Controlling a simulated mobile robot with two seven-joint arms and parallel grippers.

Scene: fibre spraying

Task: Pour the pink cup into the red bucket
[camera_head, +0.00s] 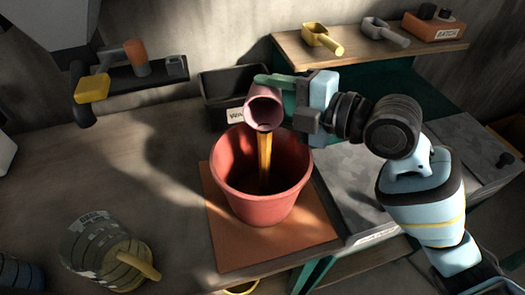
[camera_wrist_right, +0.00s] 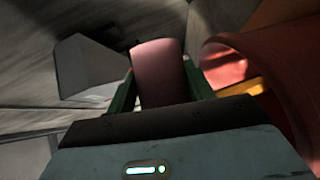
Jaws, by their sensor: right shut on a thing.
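The pink cup (camera_head: 265,108) is tilted over the red bucket (camera_head: 262,198) in the head view, with its mouth facing the camera and downward. A yellow-orange stream runs from below the cup down into the bucket. My right gripper (camera_head: 275,84) is shut on the cup from the right, above the bucket's far rim. In the right wrist view the cup (camera_wrist_right: 160,72) sits between the green fingers (camera_wrist_right: 160,88), and the bucket (camera_wrist_right: 285,75) fills the right side. The bucket stands on an orange-brown mat (camera_head: 228,252). My left gripper is not clearly in view.
A black bin (camera_head: 222,88) stands behind the bucket. A shelf (camera_head: 365,52) at the back right holds a yellow scoop (camera_head: 322,39), a grey scoop (camera_head: 384,32) and an orange box (camera_head: 434,27). A striped grey container (camera_head: 98,245) is at front left. The table's left middle is clear.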

